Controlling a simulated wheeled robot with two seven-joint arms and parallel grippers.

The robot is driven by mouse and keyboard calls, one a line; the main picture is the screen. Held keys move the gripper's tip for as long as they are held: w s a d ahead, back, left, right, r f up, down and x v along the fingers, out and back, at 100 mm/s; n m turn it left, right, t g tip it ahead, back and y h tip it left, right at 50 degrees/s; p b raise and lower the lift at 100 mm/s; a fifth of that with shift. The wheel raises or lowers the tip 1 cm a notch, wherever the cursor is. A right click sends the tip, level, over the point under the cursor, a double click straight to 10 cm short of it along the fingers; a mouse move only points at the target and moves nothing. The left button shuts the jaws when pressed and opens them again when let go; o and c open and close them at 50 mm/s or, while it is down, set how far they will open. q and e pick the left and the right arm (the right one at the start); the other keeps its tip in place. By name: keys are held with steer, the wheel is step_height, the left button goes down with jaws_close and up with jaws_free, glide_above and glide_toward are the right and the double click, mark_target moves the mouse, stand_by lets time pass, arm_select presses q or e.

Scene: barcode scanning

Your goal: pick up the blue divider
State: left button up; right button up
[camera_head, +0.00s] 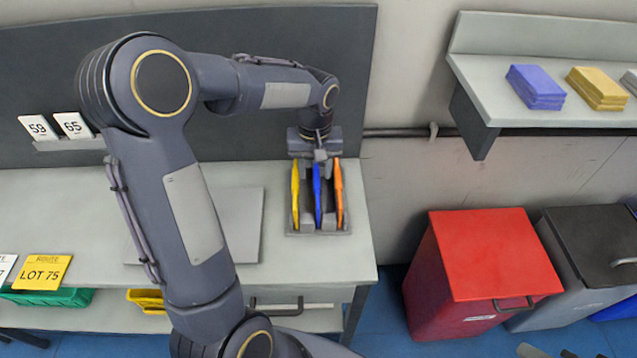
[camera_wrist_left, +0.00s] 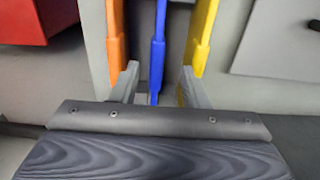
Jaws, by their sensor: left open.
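The blue divider (camera_head: 317,193) stands upright in a grey holder (camera_head: 345,231) at the right end of the table, between a yellow divider (camera_head: 295,196) and an orange divider (camera_head: 339,193). My left gripper (camera_head: 318,170) is over the back of the holder, its fingers partly hidden by the wrist. In the left wrist view the gripper (camera_wrist_left: 158,85) is open, with one finger on each side of the blue divider (camera_wrist_left: 157,50). Visible space remains between the fingers and the blue divider. The orange divider (camera_wrist_left: 116,45) and yellow divider (camera_wrist_left: 203,40) are close to the fingertips. My right gripper is not in view.
A grey flat panel (camera_head: 240,225) lies left of the holder. A dark board (camera_head: 230,30) stands behind the table. A red bin (camera_head: 490,255) stands on the floor to the right, below a shelf (camera_head: 480,75) with coloured stacks.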

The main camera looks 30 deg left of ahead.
mark_target(317, 177)
arm_select(q)
steer(key=f, duration=0.6)
steer(key=shift+w, duration=0.35)
steer(key=shift+r, duration=0.1)
jaws_close()
